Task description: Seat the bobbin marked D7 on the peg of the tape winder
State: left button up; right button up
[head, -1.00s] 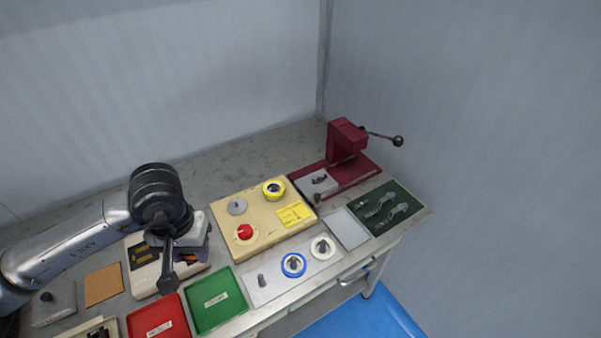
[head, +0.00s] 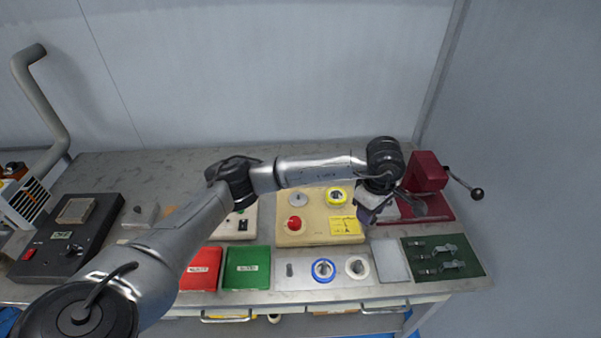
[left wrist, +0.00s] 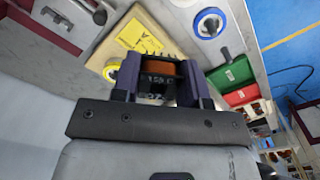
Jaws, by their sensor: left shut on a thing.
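My left gripper (head: 368,213) is shut on a bobbin with copper-brown winding and metal pins. In the left wrist view the bobbin (left wrist: 158,76) sits between the dark purple fingers; its dark face carries white print, the lower part looking like D7. A cream unit (head: 312,235), which looks like the tape winder, carries a grey disc (head: 298,199), a yellow ring (head: 336,196) and a red knob (head: 294,223). The gripper is above the bench by its right edge. I cannot make out a peg on it. The right gripper is not in view.
A red lever press (head: 430,172) stands close right of the gripper. In front lie a green tool mat (head: 455,268), a grey plate (head: 390,261), blue (head: 323,269) and white (head: 357,267) rings, and green (head: 246,267) and red (head: 200,268) trays. The back strip is clear.

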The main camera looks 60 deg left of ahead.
pick_arm(q)
jog(key=s+a+f+n+p, duration=0.1)
jog(key=a+f+n, duration=0.1)
jog(key=a+n, duration=0.6)
jog(key=s+a+f+n+p, duration=0.1)
jog(key=s+a+f+n, duration=0.1)
jog(key=a+n, duration=0.7)
jog(key=s+a+f+n+p, duration=0.1)
jog(key=s+a+f+n, duration=0.1)
jog(key=a+n, duration=0.6)
jog(key=shift+a+f+n, duration=0.2)
jog(key=shift+f+n, duration=0.1)
jog(key=shift+n, duration=0.5)
jog(key=shift+a+f+n, duration=0.15)
jog(key=shift+f+n, duration=0.15)
jog(key=shift+n, duration=0.5)
jog(key=shift+a+f, duration=0.1)
jog(key=shift+f, duration=0.2)
notch_tip(320, 180, down, 4)
jog(key=b, duration=0.4)
jog(key=shift+f, duration=0.2)
jog(key=shift+f, duration=0.5)
